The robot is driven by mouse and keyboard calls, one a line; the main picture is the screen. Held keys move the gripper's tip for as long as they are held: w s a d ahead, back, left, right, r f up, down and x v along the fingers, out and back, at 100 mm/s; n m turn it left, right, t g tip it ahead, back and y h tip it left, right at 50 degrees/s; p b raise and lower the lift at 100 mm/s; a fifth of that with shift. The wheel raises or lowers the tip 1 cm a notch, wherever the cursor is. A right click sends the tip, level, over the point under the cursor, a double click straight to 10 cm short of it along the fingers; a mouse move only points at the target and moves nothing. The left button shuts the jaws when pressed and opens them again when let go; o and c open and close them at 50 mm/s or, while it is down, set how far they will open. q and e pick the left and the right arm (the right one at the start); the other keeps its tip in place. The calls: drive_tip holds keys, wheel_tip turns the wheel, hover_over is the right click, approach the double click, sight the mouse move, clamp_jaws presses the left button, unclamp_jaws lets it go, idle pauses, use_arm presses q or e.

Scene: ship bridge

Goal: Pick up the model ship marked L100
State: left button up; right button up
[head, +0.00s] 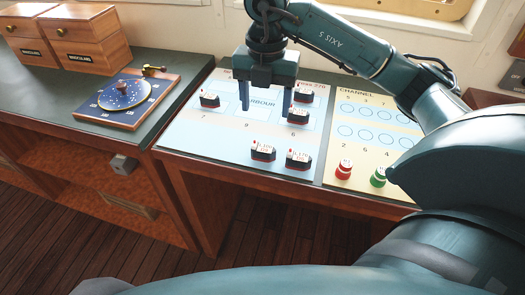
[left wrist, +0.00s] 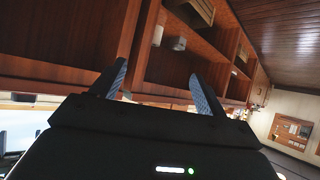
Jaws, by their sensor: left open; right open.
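Several small model ships with black hulls, red bases and white labels stand on the pale blue harbour board (head: 195,140). One ship (head: 209,99) is at the left, two ships (head: 303,95) (head: 298,116) are at the right, and two ships (head: 263,152) (head: 298,159) are near the front edge. Their labels are too small to read for certain, so I cannot tell which is L100. My right gripper (head: 266,106) is open and empty, fingers down over the middle of the board, between the left and right ships. My left gripper (left wrist: 160,86) is open and empty, facing wooden cabinets.
A channel board (head: 375,100) with circles lies to the right, with a red buoy (head: 343,170) and a green buoy (head: 378,177) at its front. A star-chart disc (head: 124,94) and wooden drawer boxes (head: 88,50) stand on the left counter. My right arm covers part of the channel board.

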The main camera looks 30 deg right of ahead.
hover_over(264, 148)
drive_tip(key=f, duration=0.7)
drive_tip(key=shift+w+d+f, duration=0.2)
drive_tip(key=shift+d, duration=0.15)
drive_tip(key=shift+s+a+f+p, duration=0.15)
drive_tip(key=shift+f+p, duration=0.25)
drive_tip(key=shift+f, duration=0.95)
drive_tip(key=shift+s+a+f+p, duration=0.15)
drive_tip(key=shift+f+p, duration=0.25)
drive_tip(key=shift+f, duration=0.95)
drive_tip(key=shift+w, duration=0.1)
drive_tip(key=shift+a, duration=0.1)
drive_tip(key=shift+c, duration=0.3)
drive_tip(key=c, duration=0.7)
drive_tip(key=shift+o, duration=0.2)
drive_tip(key=shift+r, duration=0.1)
